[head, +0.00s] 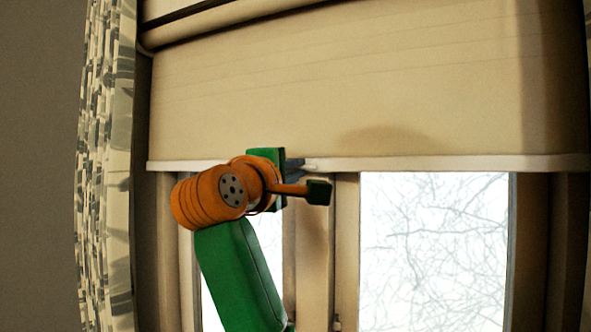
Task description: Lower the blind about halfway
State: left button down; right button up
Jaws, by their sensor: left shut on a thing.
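The beige blind (400,95) hangs from its roll at the top of the window and covers the upper part of it. Its pale bottom bar (450,163) runs across the frame, nearly level. My left gripper (305,166) is at this bar, left of its middle, and is shut on it. The green and orange wrist hides part of the fingers and a short stretch of the bar. My right gripper is not in view.
The window (433,250) below the bar shows bare branches outside. Window frame posts (346,250) stand close behind my arm. A patterned curtain (105,170) hangs at the left, beside a dark wall (40,170).

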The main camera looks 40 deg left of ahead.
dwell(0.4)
pick_arm(q)
notch_tip(320, 180, down, 20)
jog(key=b, duration=1.8)
jog(key=shift+b, duration=0.35)
jog(key=c, duration=1.2)
grip_release()
jog(key=shift+s+r, duration=0.1)
jog(key=shift+o, duration=1.2)
jog(key=shift+s, duration=0.15)
jog(key=r+b+v, duration=0.1)
jog(key=b+v, duration=0.2)
jog(key=v, duration=0.4)
jog(key=shift+s+f, duration=0.15)
jog(key=shift+f, duration=0.3)
